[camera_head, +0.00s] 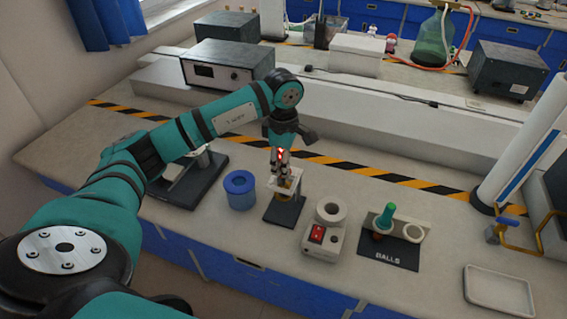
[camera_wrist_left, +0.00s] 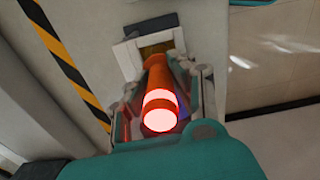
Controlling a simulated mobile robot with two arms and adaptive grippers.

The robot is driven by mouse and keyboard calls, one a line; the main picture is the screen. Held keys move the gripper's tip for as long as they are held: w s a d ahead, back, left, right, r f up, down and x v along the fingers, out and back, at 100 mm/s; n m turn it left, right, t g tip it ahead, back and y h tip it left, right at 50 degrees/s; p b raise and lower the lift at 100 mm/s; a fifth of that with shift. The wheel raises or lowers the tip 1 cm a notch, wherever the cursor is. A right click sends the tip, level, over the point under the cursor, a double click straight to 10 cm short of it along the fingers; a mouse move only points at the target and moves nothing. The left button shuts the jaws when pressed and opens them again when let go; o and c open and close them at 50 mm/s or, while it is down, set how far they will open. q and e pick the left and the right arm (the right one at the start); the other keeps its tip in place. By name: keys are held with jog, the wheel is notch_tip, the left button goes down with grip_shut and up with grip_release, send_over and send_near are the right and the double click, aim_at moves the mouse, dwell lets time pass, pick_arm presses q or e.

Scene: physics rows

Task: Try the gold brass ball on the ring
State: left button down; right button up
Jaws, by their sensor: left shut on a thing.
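My left gripper (camera_head: 281,160) is shut on an orange-red handle (camera_wrist_left: 158,85) with pale glowing bands. In the head view the handle is mostly hidden by the fingers. The gripper is directly above the ring stand (camera_head: 284,212), which has a dark base and a pale top plate. A gold-coloured patch (camera_head: 285,188) shows at the stand's top, and I cannot tell whether it is the ball or part of the stand. In the left wrist view the handle's far end meets the pale stand top (camera_wrist_left: 130,55); the ball itself is not clear. My right gripper is not in view.
Left of the stand is a blue cup (camera_head: 240,198). Right of it are a white heater (camera_head: 323,242) with a red switch and a dark BALLS rack (camera_head: 397,255) with a green-handled piece (camera_head: 386,216) and an empty ring. A white tray (camera_head: 499,291) lies at the right.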

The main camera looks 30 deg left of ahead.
pick_arm(q)
jog(key=shift+f+b, duration=0.6)
jog(key=shift+f, duration=0.1)
dwell(1.1)
jog(key=shift+r, duration=0.1)
dwell(1.4)
jog(key=shift+r+p, duration=2.15)
jog(key=shift+r, duration=1.35)
